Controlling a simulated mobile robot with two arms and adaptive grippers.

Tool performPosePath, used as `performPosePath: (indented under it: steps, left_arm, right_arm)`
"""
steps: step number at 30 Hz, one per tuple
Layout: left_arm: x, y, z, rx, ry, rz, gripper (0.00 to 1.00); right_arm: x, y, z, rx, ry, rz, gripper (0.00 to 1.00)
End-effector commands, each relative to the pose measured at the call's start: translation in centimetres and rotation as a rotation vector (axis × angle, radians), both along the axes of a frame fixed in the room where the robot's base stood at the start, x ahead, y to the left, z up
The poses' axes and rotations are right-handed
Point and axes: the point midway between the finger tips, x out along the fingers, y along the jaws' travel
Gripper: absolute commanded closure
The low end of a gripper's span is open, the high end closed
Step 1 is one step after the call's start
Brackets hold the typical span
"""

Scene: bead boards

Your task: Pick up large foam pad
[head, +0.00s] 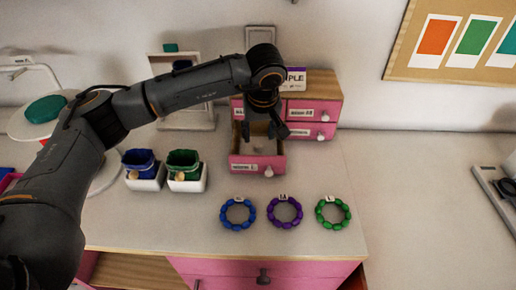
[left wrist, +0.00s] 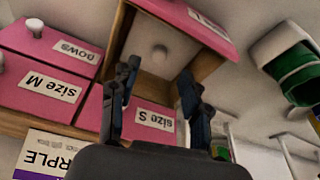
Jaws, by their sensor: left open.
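A pink drawer (head: 250,166) of the small chest is pulled open; its front also shows in the left wrist view (left wrist: 188,17). A small pale round piece (left wrist: 159,53) lies on the drawer's floor, and looks like the foam pad. In the head view it is a faint pale spot in the drawer (head: 258,151). My left gripper (head: 263,132) points down over the open drawer. In the left wrist view its two dark fingers (left wrist: 158,85) are apart with nothing between them, and the pale piece shows beyond them. My right gripper is not in view.
Closed pink drawers (head: 306,110) stand right beside the open one. Three bead rings, blue (head: 238,214), purple (head: 285,212) and green (head: 333,213), lie in front. Two white bins with blue (head: 143,172) and green (head: 187,172) bags stand left. The right worktop is mostly clear.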

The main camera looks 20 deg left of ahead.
Motion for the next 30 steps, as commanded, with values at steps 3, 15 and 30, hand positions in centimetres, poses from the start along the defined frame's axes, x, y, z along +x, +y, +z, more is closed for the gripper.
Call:
performPosePath:
  steps: [3, 15, 30]
  left_arm:
    - [0.2, 0.1, -0.7, 0.000, 0.000, 0.000, 0.53]
    - [1.5, 0.8, -5.3, 0.000, 0.001, 0.000, 0.53]
    - [1.6, 0.8, -5.6, -0.002, -0.001, -0.001, 0.95]
  right_arm:
    - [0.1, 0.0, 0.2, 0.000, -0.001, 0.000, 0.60]
    - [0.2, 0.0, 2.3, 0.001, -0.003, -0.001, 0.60]
    - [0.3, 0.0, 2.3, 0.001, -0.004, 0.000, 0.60]
